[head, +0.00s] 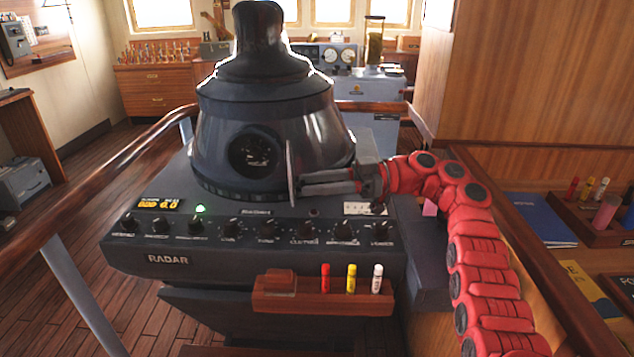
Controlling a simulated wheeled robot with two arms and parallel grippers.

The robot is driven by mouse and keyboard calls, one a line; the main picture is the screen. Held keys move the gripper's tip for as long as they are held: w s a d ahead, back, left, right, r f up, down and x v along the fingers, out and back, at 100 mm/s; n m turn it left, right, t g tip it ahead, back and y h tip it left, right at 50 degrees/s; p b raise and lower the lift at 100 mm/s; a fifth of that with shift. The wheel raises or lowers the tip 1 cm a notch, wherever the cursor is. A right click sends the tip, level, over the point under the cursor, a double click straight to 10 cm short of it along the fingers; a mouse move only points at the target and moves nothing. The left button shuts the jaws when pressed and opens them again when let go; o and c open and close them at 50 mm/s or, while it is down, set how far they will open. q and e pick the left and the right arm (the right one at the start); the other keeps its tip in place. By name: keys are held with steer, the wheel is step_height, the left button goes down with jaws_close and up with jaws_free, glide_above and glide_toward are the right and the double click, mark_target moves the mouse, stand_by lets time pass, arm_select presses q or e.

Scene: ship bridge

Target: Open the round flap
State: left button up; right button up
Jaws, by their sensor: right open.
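The round flap (290,172) is on the front of the dark radar housing (215,125). It stands swung out from the housing, seen almost edge-on, at the right of a round dark opening (255,152). Some small parts show inside the opening. My right gripper (302,184) comes in from the right with its fingers pointing left. Its fingertips are at the flap's right side, close to it or touching; I cannot tell which. The gripper is open, and nothing shows held between its fingers. My left gripper is not in view.
Below the housing is a panel with a row of knobs (266,228) and a green light. A wooden holder (315,297) with red, yellow and white markers is on the console front. A wooden rail (110,165) runs at the left.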

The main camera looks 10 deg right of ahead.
steer(key=shift+o, duration=0.4)
steer(key=shift+r, duration=0.1)
steer(key=s+a+r+p, duration=0.1)
steer(key=s+r+p, duration=0.1)
steer(key=s, duration=0.6)
steer(key=s+a+r+p, duration=0.1)
steer(key=s+r+p, duration=0.2)
steer(key=s+p, duration=0.2)
steer(key=s, duration=0.2)
steer(key=shift+s+a, duration=0.4)
steer(key=shift+f, duration=0.1)
